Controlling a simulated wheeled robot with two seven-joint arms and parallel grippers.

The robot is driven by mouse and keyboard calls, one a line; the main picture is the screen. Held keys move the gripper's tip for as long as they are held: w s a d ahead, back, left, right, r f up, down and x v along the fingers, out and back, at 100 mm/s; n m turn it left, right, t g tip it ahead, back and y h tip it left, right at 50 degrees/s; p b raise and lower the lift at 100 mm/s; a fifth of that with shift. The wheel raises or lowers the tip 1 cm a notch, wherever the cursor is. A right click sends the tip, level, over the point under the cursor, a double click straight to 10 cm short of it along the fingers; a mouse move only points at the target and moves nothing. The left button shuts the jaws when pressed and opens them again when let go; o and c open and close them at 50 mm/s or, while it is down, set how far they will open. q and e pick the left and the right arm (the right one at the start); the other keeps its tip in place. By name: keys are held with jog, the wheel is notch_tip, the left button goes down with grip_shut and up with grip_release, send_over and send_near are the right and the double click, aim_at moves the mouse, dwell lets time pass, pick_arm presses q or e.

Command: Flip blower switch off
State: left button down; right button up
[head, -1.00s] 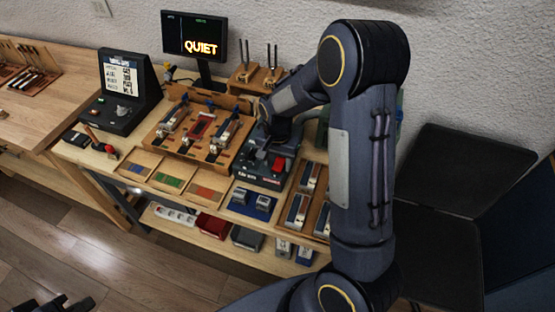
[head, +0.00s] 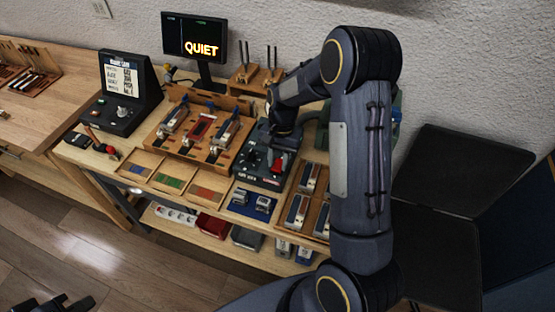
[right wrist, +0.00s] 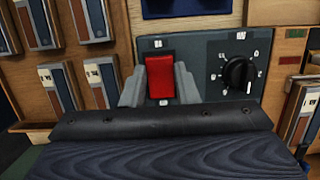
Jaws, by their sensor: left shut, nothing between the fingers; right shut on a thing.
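The blower box is a dark grey control unit (head: 262,178) at the right part of the bench. Its red rocker switch (right wrist: 160,78) shows in the right wrist view, with a black dial (right wrist: 239,74) beside it. My right gripper (right wrist: 160,88) is shut on the red switch, with a grey finger on each side of it. In the head view my right gripper (head: 283,148) comes down over the box and partly covers the switch. My left gripper (head: 68,304) is shut and empty at the bottom left edge, away from the bench.
A monitor (head: 195,37) reads QUIET. A console with a screen (head: 122,78) stands at the left. A wooden rack (head: 165,150) with metal parts lies left of the box. Sorting trays (head: 172,182) and a blue tray (head: 238,207) lie in front.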

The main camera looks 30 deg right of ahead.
aim_at(281, 161)
dwell(0.3)
jog(key=o, duration=1)
jog(key=b+v, duration=0.1)
jog(key=v, duration=0.5)
jog(key=shift+w+d+r, duration=0.15)
jog(key=shift+d+r, duration=0.05)
jog(key=shift+r, duration=0.1)
jog(key=shift+d+r, duration=0.15)
jog(key=shift+r, duration=0.5)
